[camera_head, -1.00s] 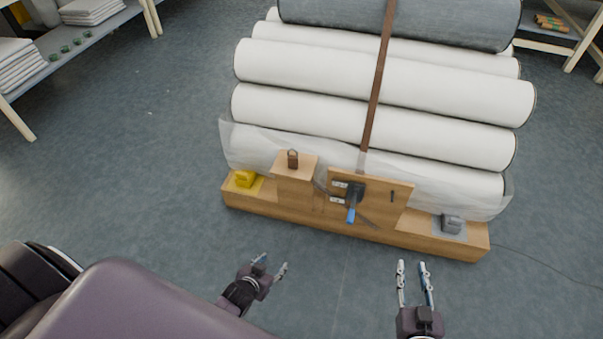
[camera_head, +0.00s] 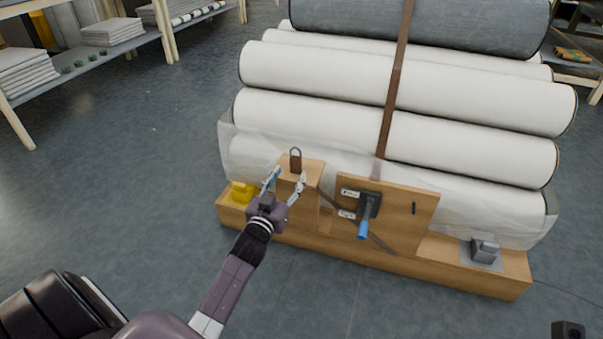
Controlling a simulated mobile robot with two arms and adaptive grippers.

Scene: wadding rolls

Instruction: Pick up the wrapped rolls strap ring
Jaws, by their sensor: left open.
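The strap ring (camera_head: 295,162), a small brown tab with a dark loop on top, stands upright on a wooden block in front of the rolls. The white wrapped rolls (camera_head: 400,95) are stacked behind it, with a brown strap (camera_head: 396,85) running down over them. My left gripper (camera_head: 286,181) is open and empty, its two fingers pointing up at the block's front, just below the ring. I cannot tell whether the fingers touch the block. Only a dark piece of my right gripper (camera_head: 568,330) shows at the bottom right; its fingers are not visible.
A wooden base (camera_head: 470,277) carries the block (camera_head: 302,208), a yellow item (camera_head: 243,192), an upright board with a blue-handled tool (camera_head: 366,215), and a grey device (camera_head: 485,249). Shelves stand at the back left and right. The floor in front is clear.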

